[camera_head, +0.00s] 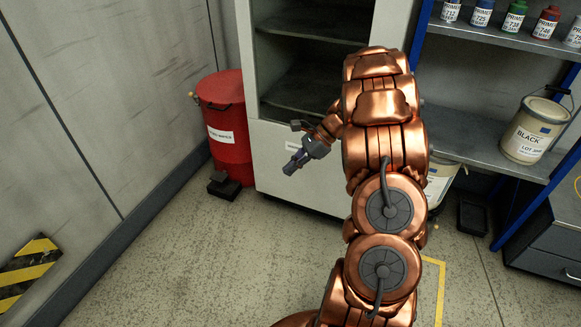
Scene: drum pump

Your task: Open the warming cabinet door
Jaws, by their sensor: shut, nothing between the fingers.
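The warming cabinet (290,186) is a pale grey upright box at the upper middle of the head view, cut off by the top edge. Dark shelves show in its upper part; I cannot tell whether through a glass door or an open front. A small white label sits on its lower panel. My copper arm covers much of its right side, and I see no door handle. My gripper (291,167) is shut and empty, pointing down and left in front of the cabinet's lower panel. I cannot tell whether it touches the panel.
A red pedal bin (227,125) stands left of the cabinet, by the grey wall. A blue-framed shelf (468,140) at right holds paint cans and small bottles. A grey drawer unit (553,238) is at far right.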

